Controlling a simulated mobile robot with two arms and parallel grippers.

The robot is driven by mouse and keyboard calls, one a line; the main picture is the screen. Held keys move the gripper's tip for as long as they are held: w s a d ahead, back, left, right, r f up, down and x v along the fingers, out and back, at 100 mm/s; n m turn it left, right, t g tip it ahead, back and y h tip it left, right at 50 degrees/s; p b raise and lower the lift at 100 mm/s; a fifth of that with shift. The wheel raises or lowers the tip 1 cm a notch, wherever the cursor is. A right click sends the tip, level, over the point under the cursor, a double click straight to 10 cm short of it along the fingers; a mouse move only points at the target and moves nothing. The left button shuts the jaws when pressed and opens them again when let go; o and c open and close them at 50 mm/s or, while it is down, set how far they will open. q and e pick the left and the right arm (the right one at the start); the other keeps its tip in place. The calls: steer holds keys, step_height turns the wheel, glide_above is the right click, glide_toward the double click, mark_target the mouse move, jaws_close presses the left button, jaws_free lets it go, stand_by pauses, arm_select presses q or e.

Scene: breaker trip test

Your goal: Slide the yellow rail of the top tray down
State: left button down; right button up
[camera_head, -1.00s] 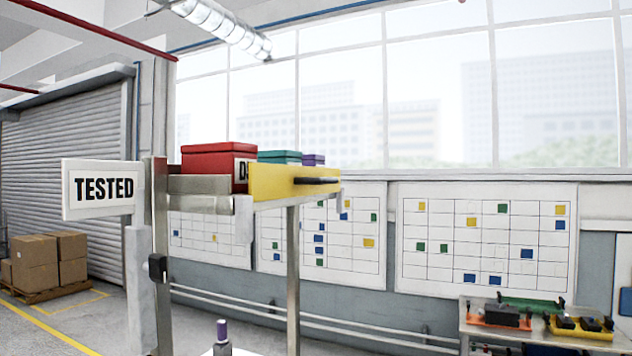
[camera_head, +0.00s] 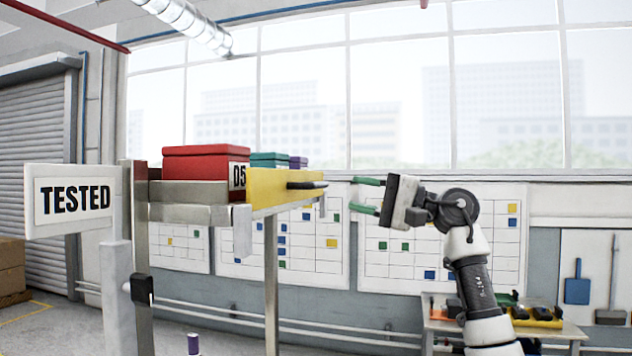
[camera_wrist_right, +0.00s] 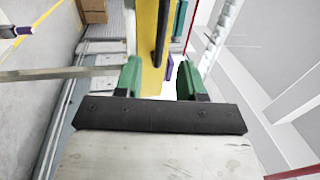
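The top tray's yellow rail (camera_head: 270,187) is a flat yellow bar along the tray's front side, with a black handle (camera_head: 307,185) near its right end. The tray's grey metal edge (camera_head: 190,213) sits on posts. My right gripper (camera_head: 366,195) has green fingers, is open and empty, and points left at the handle from a short gap to its right. In the right wrist view the rail (camera_wrist_right: 152,60) and handle (camera_wrist_right: 162,30) lie ahead between the spread fingers (camera_wrist_right: 157,77). A purple tip (camera_head: 193,338) at the bottom seems to be my left gripper; its opening is hidden.
Red (camera_head: 200,165), teal (camera_head: 268,160) and purple (camera_head: 298,162) boxes stand on the tray. A TESTED sign (camera_head: 74,200) hangs at left. A bench (camera_head: 440,327) with parts stands at back right. The air between right gripper and handle looks clear.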

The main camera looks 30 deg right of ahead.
mark_target(322, 186)
steer(key=p+x, duration=0.3)
steer(key=x, duration=0.4)
steer(key=shift+w+a+r, duration=0.15)
steer(key=shift+a+r, duration=0.1)
steer(key=shift+a, duration=0.05)
steer(key=shift+w+a, duration=0.25)
steer(key=shift+w, duration=0.1)
jaws_close()
steer(key=shift+f, duration=0.1)
